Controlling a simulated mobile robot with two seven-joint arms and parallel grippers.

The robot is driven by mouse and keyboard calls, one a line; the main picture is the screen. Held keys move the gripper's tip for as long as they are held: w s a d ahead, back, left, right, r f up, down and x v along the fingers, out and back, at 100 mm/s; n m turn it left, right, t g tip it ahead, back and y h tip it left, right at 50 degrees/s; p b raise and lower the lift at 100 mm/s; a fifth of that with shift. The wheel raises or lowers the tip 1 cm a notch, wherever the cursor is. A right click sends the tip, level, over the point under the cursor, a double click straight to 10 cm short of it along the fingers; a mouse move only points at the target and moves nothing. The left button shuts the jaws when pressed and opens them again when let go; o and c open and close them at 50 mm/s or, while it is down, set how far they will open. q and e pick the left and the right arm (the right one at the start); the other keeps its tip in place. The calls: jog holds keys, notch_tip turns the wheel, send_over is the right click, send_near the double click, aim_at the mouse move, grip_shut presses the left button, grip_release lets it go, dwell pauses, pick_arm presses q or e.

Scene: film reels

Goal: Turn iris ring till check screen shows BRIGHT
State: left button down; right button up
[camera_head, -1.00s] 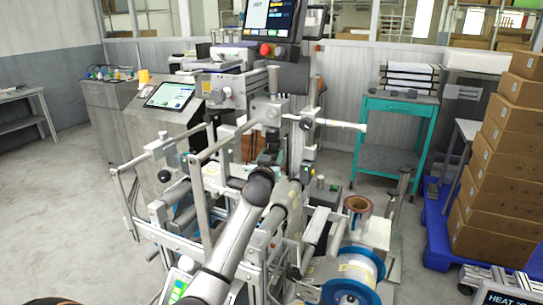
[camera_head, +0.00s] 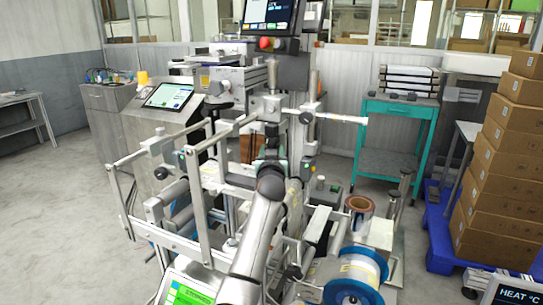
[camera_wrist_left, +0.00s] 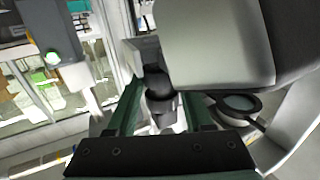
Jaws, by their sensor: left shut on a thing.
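My left gripper (camera_head: 270,153) reaches into the middle of the machine in the head view, largely hidden behind my own wrist. In the left wrist view its dark green fingers are closed around a dark, round, knob-like part (camera_wrist_left: 158,84). I cannot tell for sure that this part is the iris ring. A black ring around a pale disc (camera_wrist_left: 237,104) lies to the right of the fingers. A green-lit screen (camera_head: 187,292) at the lower left seems to read STOPPED. No screen legibly shows BRIGHT. My right gripper is not in view.
A monitor (camera_head: 270,14) stands above the machine and a tilted touch panel (camera_head: 169,96) at its left. Metal rails (camera_head: 160,145) surround the gripper. A film reel (camera_head: 356,278) sits at the lower right. Stacked boxes (camera_head: 500,165) stand far right; the left floor is clear.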

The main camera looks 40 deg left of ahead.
pick_arm(q)
jog(key=c, duration=0.6)
grip_release()
jog(key=shift+c, duration=0.2)
jog(key=shift+o, duration=1.4)
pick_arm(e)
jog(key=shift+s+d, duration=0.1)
pick_arm(q)
jog(key=shift+o, duration=0.4)
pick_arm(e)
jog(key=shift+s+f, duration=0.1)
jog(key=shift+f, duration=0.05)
pick_arm(q)
jog(key=shift+s+d, duration=0.1)
jog(key=v, duration=1.2)
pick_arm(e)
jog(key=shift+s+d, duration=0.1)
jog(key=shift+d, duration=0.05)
pick_arm(q)
jog(key=shift+d, duration=0.1)
